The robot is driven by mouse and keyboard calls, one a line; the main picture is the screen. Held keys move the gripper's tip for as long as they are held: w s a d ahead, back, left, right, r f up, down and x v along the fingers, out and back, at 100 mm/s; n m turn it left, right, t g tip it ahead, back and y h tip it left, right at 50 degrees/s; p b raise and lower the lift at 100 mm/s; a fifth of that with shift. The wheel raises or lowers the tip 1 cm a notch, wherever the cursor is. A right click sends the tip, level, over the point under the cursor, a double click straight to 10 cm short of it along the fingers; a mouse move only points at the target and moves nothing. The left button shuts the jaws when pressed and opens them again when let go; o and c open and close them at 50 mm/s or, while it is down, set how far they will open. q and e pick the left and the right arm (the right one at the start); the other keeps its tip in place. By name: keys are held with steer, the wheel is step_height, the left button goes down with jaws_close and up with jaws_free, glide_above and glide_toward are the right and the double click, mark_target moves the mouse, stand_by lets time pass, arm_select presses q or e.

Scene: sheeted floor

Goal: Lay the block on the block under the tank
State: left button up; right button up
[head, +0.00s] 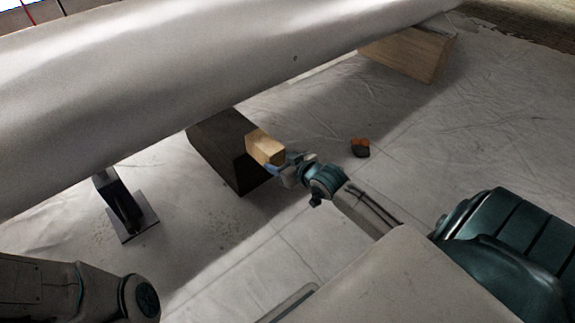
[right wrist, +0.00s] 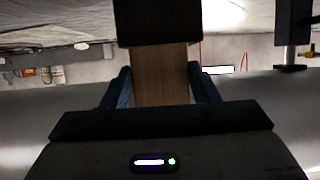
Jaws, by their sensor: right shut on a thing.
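The tank (head: 200,65) is a big pale grey cylinder lying across the top of the head view. A dark block (head: 215,142) stands under it near the middle, and a light wooden block (head: 408,52) stands under it farther right. My right gripper (head: 277,162) is shut on a small light wooden block (head: 265,146), in front of the dark block's near right end. The held block also shows between the fingers in the right wrist view (right wrist: 160,75), with the dark block (right wrist: 155,22) beyond. I cannot tell whether they touch. My left gripper is out of view.
A black jack-like stand (head: 125,210) is on the sheeted floor left of the dark block. The floor between that object and the wooden block is clear.

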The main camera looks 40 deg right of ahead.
steer(key=w, duration=0.1)
steer(key=w+b, duration=0.1)
steer(key=w, duration=0.1)
steer(key=shift+w+a+f+b, duration=0.15)
steer(key=shift+w+b, duration=0.15)
steer(key=shift+w+a, duration=0.1)
steer(key=shift+w, duration=1.15)
steer(key=w, duration=0.7)
steer(key=shift+w+a, duration=0.15)
steer(key=shift+a, duration=0.1)
steer(key=o, duration=1.1)
steer(key=shift+f, duration=0.1)
